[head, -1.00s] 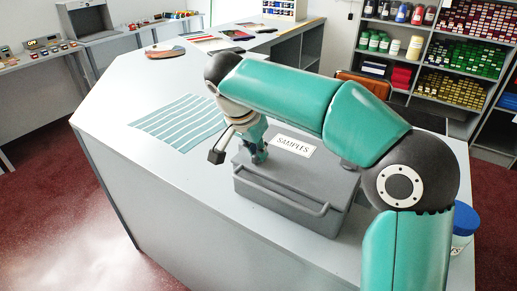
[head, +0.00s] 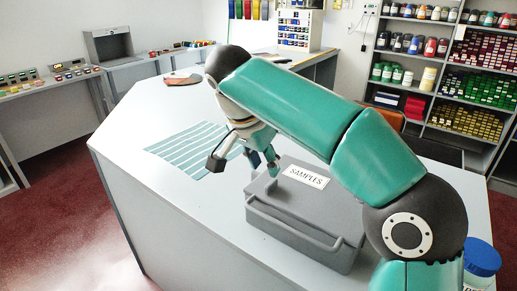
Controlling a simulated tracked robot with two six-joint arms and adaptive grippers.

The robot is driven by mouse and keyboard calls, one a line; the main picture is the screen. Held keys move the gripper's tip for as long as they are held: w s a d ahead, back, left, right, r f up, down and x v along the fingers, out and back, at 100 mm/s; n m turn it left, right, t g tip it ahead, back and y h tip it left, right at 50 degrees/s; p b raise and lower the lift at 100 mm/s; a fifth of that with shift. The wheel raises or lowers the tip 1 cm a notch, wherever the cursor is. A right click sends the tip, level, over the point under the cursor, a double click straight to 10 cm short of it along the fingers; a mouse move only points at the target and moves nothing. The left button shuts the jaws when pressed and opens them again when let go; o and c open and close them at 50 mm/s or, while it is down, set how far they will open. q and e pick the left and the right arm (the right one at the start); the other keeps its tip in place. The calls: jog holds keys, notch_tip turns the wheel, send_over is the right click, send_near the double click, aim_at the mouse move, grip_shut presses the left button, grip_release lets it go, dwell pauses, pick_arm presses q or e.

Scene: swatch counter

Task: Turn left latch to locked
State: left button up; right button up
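A grey case (head: 300,217) with a white SAMPLES label (head: 306,176) and a front handle (head: 292,232) stands on the counter, lid shut. My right gripper (head: 244,167) hangs at the case's back left corner, its fingers spread apart. One finger is left of the case, over the counter. The other is at the lid's left edge; I cannot tell whether it touches. Nothing shows between the fingers. My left gripper is not in view.
A striped cloth (head: 193,149) lies on the pale counter (head: 150,190) left of the case. A blue-lidded jar (head: 482,257) stands at the lower right, close to my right arm. The counter's front left is clear.

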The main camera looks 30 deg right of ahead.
jog(key=shift+v, duration=2.4)
